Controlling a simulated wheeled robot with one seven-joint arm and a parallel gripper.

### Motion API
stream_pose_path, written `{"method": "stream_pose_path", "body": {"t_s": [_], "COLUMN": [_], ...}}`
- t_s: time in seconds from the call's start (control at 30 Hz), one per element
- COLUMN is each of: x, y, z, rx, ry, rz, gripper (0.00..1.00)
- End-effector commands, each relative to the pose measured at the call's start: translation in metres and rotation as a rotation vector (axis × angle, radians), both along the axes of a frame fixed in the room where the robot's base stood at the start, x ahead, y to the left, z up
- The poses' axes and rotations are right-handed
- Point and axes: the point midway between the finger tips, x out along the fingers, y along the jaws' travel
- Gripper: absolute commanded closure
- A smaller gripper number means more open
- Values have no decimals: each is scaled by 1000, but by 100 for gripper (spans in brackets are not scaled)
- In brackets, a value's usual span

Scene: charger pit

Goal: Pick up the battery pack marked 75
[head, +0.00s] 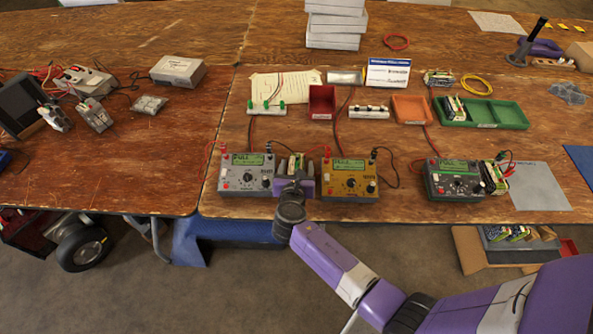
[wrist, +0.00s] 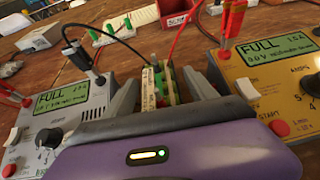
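My gripper (head: 294,178) reaches down between a grey charger (head: 246,174) and a yellow charger (head: 349,179). In the wrist view a battery pack (wrist: 161,88) stands between the two fingers of my gripper (wrist: 163,92). The pack's top also shows in the head view (head: 292,163). I cannot read a number on it. Another pack (head: 495,176) stands beside the black charger (head: 454,180), and one more (head: 455,108) lies in the green tray (head: 516,117).
The grey and yellow chargers stand close on either side of my gripper, with red and black leads around them. Behind are a red bin (head: 321,101), an orange bin (head: 411,109) and a sign (head: 388,73). Bare tabletop lies between the yellow and black chargers.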

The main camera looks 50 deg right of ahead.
Motion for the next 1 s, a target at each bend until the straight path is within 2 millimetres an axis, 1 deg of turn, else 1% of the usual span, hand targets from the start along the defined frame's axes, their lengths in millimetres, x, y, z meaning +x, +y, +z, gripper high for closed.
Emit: {"method": "stream_pose_path", "body": {"t_s": [0.03, 0.17, 0.2, 0.27, 0.3, 0.67, 0.77, 0.87, 0.97, 1.0], "x": [0, 0, 0, 0, 0, 1, 1, 1, 1, 2], "y": [0, 0, 0, 0, 0, 0, 0, 0, 0, 0], "z": [0, 0, 0, 0, 0, 2, 7, 17, 35, 44], "rx": [0, 0, 0, -1, -1, -2, -3, -2, -3, -2], "ry": [0, 0, 0, 1, 1, -2, -3, -6, -6, -9], "rz": [0, 0, 0, 0, 0, 1, 2, 1, 1, 1], "gripper": [47, 72, 80, 92, 100, 100, 100, 100, 100, 100]}}
